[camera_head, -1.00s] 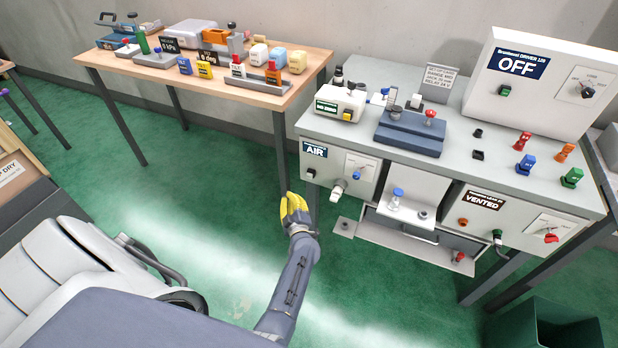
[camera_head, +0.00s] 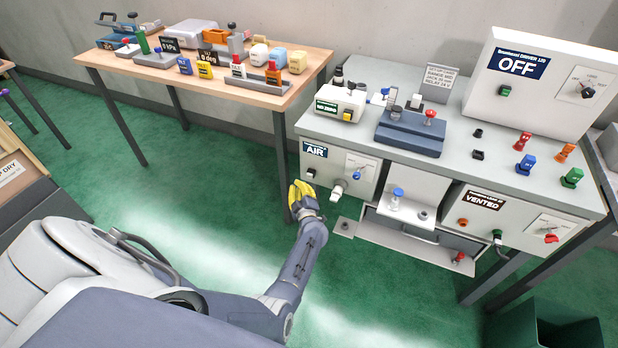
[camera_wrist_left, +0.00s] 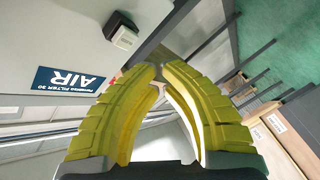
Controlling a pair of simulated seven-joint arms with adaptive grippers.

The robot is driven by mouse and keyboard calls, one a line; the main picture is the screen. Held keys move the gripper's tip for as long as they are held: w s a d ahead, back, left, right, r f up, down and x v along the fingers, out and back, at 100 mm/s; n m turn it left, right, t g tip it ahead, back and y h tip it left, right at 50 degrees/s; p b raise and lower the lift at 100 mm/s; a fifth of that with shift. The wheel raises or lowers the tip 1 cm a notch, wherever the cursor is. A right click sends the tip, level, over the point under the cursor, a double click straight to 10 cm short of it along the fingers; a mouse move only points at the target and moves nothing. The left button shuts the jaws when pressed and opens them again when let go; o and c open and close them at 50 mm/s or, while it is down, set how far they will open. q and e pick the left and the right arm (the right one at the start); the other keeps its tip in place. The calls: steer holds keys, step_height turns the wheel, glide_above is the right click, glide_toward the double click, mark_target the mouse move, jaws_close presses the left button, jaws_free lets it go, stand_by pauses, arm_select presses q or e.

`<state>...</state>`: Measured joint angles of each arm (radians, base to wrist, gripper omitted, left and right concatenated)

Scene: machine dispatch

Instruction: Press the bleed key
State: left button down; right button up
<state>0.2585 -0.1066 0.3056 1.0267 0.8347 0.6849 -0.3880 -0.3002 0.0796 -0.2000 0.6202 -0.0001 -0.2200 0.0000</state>
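The AIR unit (camera_head: 340,172) hangs under the front of the grey bench, with a blue knob and a grey outlet. A small pale square key (camera_head: 311,173) projects from its left part below the AIR label. It also shows in the left wrist view (camera_wrist_left: 124,36), upper left of the fingers. No bleed wording is legible, so I cannot tell for certain that this is the bleed key. My left gripper (camera_head: 301,187), with yellow fingers, is just below and left of this key, apart from it. Its fingertips (camera_wrist_left: 159,70) are nearly together with nothing between them. My right gripper is not in view.
The VENTED unit (camera_head: 520,222) hangs at the right under the bench (camera_head: 480,187). A tray with a blue-topped part (camera_head: 398,195) juts out between the units. A wooden table (camera_head: 135,68) stands at the left.

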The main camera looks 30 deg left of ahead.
arm_select(q)
steer(key=shift+w+a, duration=0.15)
steer(key=shift+w, duration=1)
steer(key=shift+w+a, duration=0.1)
steer(key=shift+w, duration=0.85)
stand_by(1.7)
steer(key=shift+s, duration=0.15)
stand_by(0.3)
steer(key=shift+s, duration=0.8)
steer(key=shift+s+d, duration=0.2)
steer(key=shift+s, duration=1.05)
steer(key=shift+s+d, duration=0.2)
steer(key=shift+s, duration=1.05)
